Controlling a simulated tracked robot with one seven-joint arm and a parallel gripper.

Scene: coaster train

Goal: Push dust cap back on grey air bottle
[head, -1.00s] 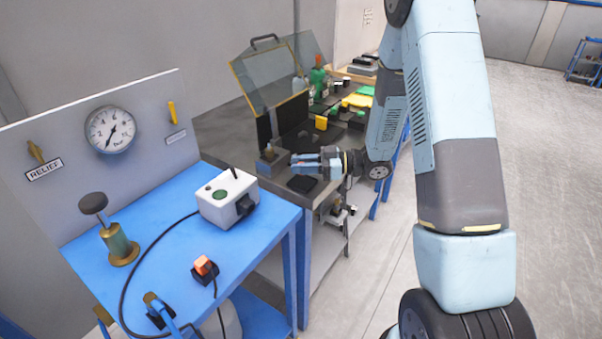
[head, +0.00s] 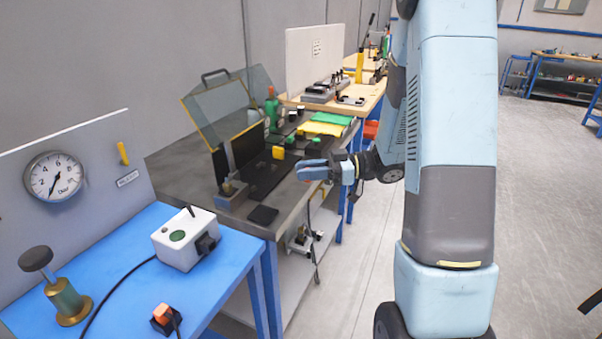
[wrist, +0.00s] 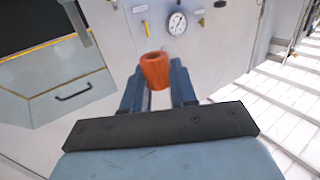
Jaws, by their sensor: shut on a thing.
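My gripper (wrist: 156,84) is shut on an orange-red, cup-like cap (wrist: 155,66) with a dark hollow in its top, in the wrist view. In the head view my gripper (head: 308,171) is over the front edge of the dark bench, and a bit of red shows at its fingers. A green bottle (head: 271,108) stands at the back of the bench, beside the clear guard. I cannot clearly make out the grey air bottle in the head view now; the guard covers that area. No bottle shows in the wrist view.
The hinged clear guard (head: 218,108) stands raised on the dark bench (head: 180,158). Yellow and green blocks and a black pad (head: 263,215) lie there. A blue table (head: 120,255) with a gauge panel is at the left. The floor at right is open.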

